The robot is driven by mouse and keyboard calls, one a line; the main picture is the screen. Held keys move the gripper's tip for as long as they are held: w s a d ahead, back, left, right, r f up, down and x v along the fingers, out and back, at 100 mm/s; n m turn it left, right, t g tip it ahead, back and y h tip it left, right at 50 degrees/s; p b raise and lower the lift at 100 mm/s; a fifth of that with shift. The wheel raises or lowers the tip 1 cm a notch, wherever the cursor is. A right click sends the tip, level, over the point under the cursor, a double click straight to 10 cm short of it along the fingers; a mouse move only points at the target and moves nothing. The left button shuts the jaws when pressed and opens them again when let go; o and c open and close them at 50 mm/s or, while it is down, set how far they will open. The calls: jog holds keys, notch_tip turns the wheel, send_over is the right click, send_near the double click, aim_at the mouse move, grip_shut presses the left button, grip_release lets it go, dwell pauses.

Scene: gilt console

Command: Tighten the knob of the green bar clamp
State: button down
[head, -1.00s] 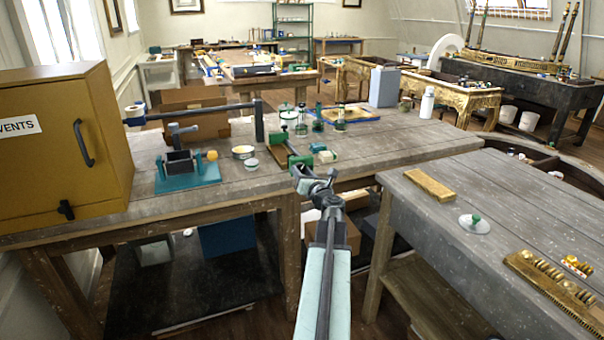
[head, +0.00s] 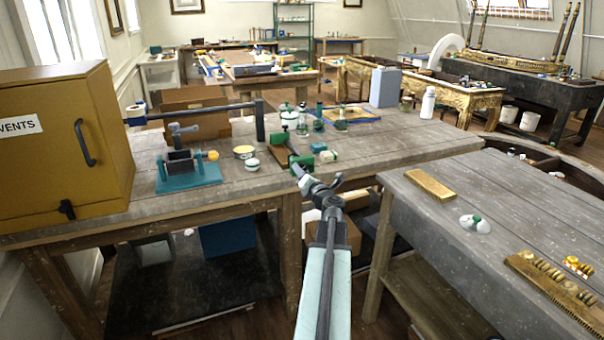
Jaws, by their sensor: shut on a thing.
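The green bar clamp (head: 301,161) lies on the front edge of the large grey workbench, with a wooden piece (head: 279,154) along its bar. My gripper (head: 301,174) is at the clamp's near end, where its knob would be. The jaws are shut on the knob, which they and the wrist mostly hide. The small picture does not show how far the clamp's jaw sits from the wood.
A teal vise (head: 188,177) and yellow cabinet (head: 62,140) stand to the left. Small green-lidded jars (head: 289,117) and a teal block (head: 318,147) are close to the clamp. A second bench (head: 440,215) stands at right. A floor gap separates the benches.

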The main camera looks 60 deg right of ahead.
jog(key=c, duration=0.9)
grip_release()
jog(key=shift+s, duration=0.1)
jog(key=v, duration=0.8)
